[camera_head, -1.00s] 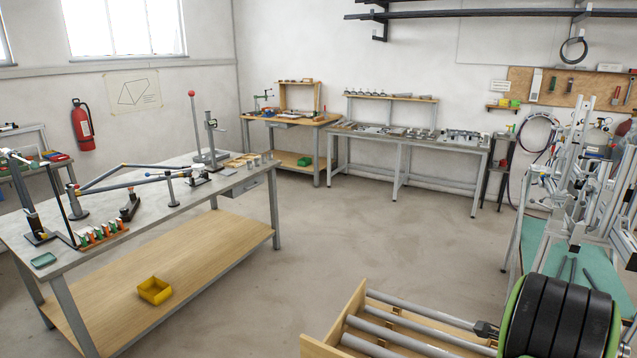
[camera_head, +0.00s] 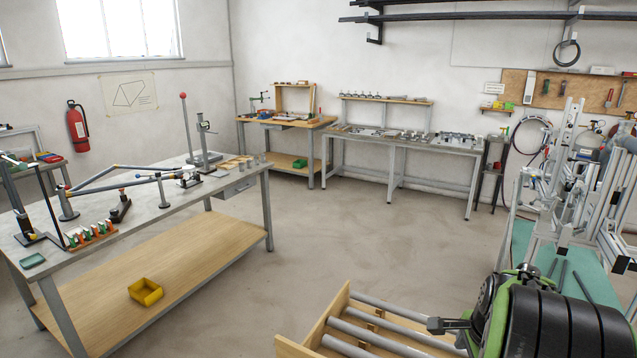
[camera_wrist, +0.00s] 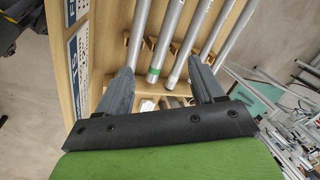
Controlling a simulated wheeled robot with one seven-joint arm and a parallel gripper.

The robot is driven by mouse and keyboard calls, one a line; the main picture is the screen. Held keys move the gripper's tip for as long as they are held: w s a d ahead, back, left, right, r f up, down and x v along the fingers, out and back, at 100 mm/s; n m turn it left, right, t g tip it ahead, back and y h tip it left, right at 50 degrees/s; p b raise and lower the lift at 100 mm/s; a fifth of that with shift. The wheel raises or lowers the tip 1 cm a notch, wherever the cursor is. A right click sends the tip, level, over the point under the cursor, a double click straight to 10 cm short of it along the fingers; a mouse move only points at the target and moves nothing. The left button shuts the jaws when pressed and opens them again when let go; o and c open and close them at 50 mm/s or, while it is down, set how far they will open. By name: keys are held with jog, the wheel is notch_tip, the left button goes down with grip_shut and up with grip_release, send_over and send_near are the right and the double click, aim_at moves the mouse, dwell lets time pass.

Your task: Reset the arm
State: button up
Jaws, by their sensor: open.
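My gripper (camera_wrist: 160,85) is open and empty in the wrist view, its two dark fingers spread apart. Beyond the fingers lie several grey metal tubes (camera_wrist: 181,43) in a wooden rack (camera_wrist: 97,55); one tube has a green band near its end. In the head view my gripper (camera_head: 448,325) shows at the lower right, above the tubes (camera_head: 375,332) in the rack (camera_head: 318,328). My dark arm link hides the rack's right part. I cannot tell the gap between fingers and tubes.
A grey workbench (camera_head: 150,203) with a tube frame and clamps stands at left, a yellow bin (camera_head: 145,291) on its lower shelf. An aluminium frame stand with a green top (camera_head: 590,285) is close at right. The middle floor (camera_head: 340,235) is clear.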

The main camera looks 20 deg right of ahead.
jog(key=a+r+n+t, duration=0.1)
jog(key=a+r+n, duration=0.35)
jog(key=a, duration=0.45)
jog(key=a+r+n+t, duration=0.1)
jog(key=a+r+n, duration=0.2)
jog(key=a+n, duration=0.4)
jog(key=s+a+r+n+t+y, duration=0.1)
jog(key=s+a+n, duration=0.9)
jog(key=a, duration=0.2)
jog(key=shift+s+r+y, duration=0.15)
jog(key=shift+r+y, duration=0.1)
jog(key=shift+y, duration=0.05)
jog(key=shift+n, duration=0.25)
